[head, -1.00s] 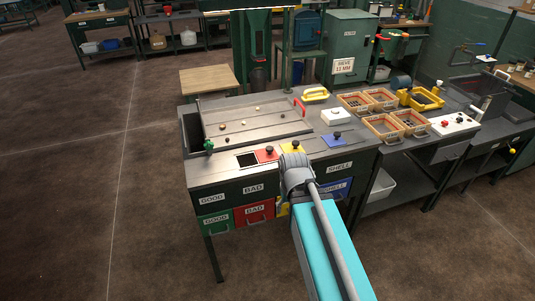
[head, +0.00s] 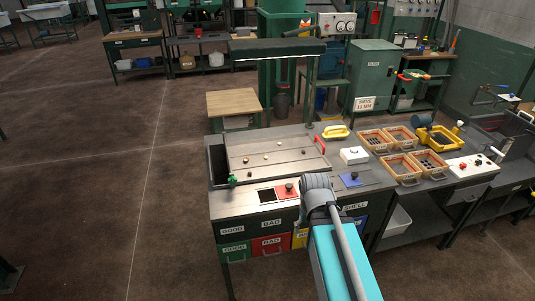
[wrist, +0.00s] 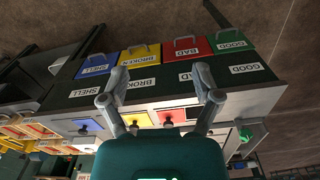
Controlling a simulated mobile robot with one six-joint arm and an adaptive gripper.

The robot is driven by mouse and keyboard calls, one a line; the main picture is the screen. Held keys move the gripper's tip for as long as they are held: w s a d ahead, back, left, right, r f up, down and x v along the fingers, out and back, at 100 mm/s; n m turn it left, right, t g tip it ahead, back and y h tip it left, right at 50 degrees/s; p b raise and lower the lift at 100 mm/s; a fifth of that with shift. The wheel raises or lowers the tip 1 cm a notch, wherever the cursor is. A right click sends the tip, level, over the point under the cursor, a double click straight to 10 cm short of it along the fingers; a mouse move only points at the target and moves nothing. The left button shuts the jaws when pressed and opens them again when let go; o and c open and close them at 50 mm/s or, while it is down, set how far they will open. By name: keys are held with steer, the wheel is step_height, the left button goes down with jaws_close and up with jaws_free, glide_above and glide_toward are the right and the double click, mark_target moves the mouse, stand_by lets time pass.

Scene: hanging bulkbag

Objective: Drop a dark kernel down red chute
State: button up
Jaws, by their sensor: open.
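Several small kernels, pale and dark, lie spread on the shallow metal tray (head: 240,145) on the bench; one dark kernel (head: 302,160) is near its middle. The red chute (head: 286,191) is a red square with a dark knob in the bench top, next to a dark square opening (head: 266,195). In the wrist view the red chute (wrist: 171,116) shows beyond and between my fingers. My gripper (wrist: 160,88) is open and empty, in front of the bench, with its fingers apart. In the head view my arm hides the fingers.
A red BAD bin (head: 271,244) and green GOOD bin (head: 235,250) sit below the bench top. A blue lid (head: 351,179), white box (head: 354,155), yellow-handled tool (head: 335,132) and wooden trays (head: 402,168) stand to the right. A dark lamp bar (head: 278,49) is behind the tray.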

steer(key=shift+r+p, duration=1.75)
steer(key=shift+r, duration=0.65)
steer(key=shift+c, duration=1.4)
steer(key=shift+w, duration=0.15)
steer(key=shift+c, duration=0.3)
